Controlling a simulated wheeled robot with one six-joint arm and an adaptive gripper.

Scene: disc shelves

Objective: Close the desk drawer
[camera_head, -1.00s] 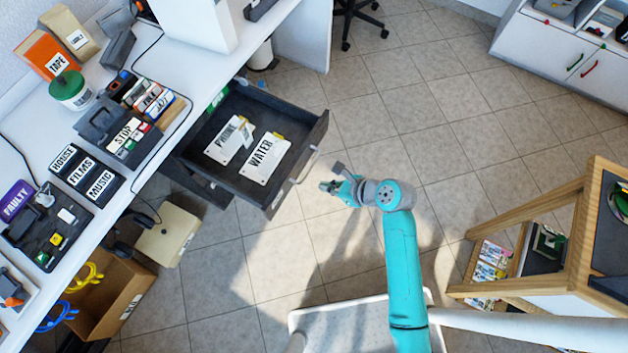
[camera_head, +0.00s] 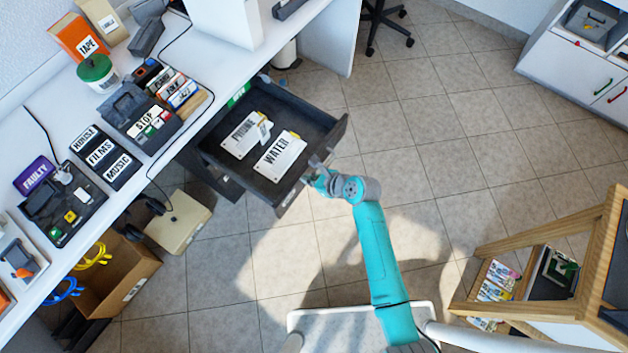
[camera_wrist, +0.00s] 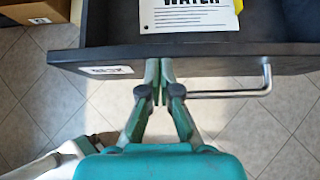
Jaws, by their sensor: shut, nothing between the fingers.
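The dark desk drawer (camera_head: 212,150) is pulled out from under the white desk (camera_head: 150,165). It holds a white card marked WATER (camera_head: 280,156) and another white card (camera_head: 245,135) beside it. My gripper (camera_head: 315,170) is at the drawer's front panel. In the wrist view my gripper (camera_wrist: 159,75) is shut, with its fingertips at the front panel (camera_wrist: 110,56), left of the metal bar handle (camera_wrist: 235,93). Nothing is between the fingers. The fingertips look to be touching the panel or very close to it.
An open cardboard box (camera_head: 120,285) and a beige case (camera_head: 178,222) are on the floor below the desk. A wooden display stand (camera_head: 540,275) is at the lower right. Tiled floor (camera_head: 430,150) is clear to the right of the drawer.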

